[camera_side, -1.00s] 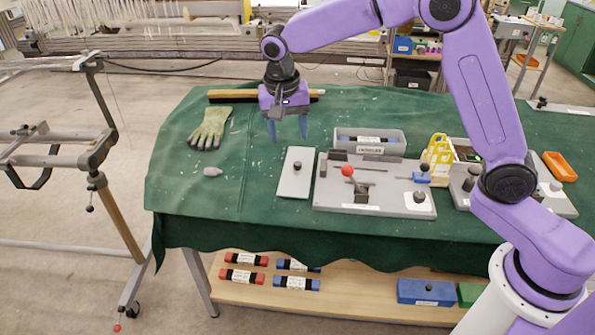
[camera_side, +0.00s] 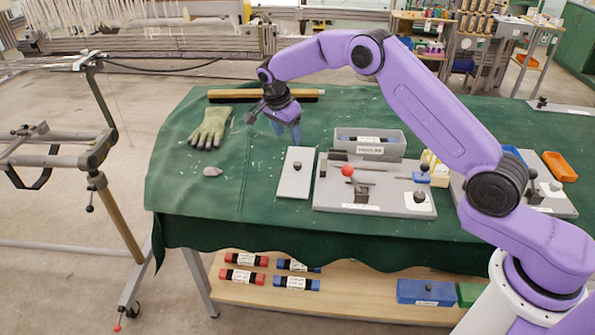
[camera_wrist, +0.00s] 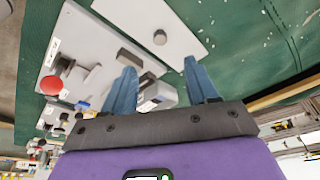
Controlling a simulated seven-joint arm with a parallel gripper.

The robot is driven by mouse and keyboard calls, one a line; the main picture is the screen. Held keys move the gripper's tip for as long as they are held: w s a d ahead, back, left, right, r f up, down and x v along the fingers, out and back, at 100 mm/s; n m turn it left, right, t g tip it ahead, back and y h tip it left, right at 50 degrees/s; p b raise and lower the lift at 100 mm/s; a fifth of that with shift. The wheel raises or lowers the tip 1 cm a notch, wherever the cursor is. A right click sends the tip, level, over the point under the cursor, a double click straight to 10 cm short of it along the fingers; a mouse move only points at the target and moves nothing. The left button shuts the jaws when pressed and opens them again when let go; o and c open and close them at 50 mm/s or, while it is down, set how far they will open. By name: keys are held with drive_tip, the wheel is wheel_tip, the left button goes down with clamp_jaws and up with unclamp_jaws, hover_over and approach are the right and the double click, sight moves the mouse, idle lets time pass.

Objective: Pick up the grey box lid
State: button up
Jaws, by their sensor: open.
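The grey box lid (camera_side: 296,178) is a flat light grey plate with a dark round knob. It lies on the green cloth, left of the grey fixture board. In the wrist view the lid (camera_wrist: 136,14) is at the top, beyond my fingertips, with its knob in sight. My gripper (camera_side: 289,137) has blue fingers and is above the cloth, behind the lid and apart from it. In the wrist view my gripper (camera_wrist: 160,78) is open, with the fingers spread and no lid between them.
The fixture board (camera_side: 375,190) with a red-knobbed lever is close to the lid's right. A green glove (camera_side: 210,127) and a small grey piece (camera_side: 212,171) lie to the left. A wooden brush (camera_side: 265,95) lies behind.

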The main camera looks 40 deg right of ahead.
hover_over(297, 163)
drive_tip(key=a, duration=0.2)
drive_tip(key=f, duration=0.7)
drive_tip(key=shift+s, duration=0.25)
drive_tip(key=shift+x, duration=2.55)
drive_tip(key=shift+d, duration=0.15)
clamp_jaws()
drive_tip(key=shift+r, duration=0.2)
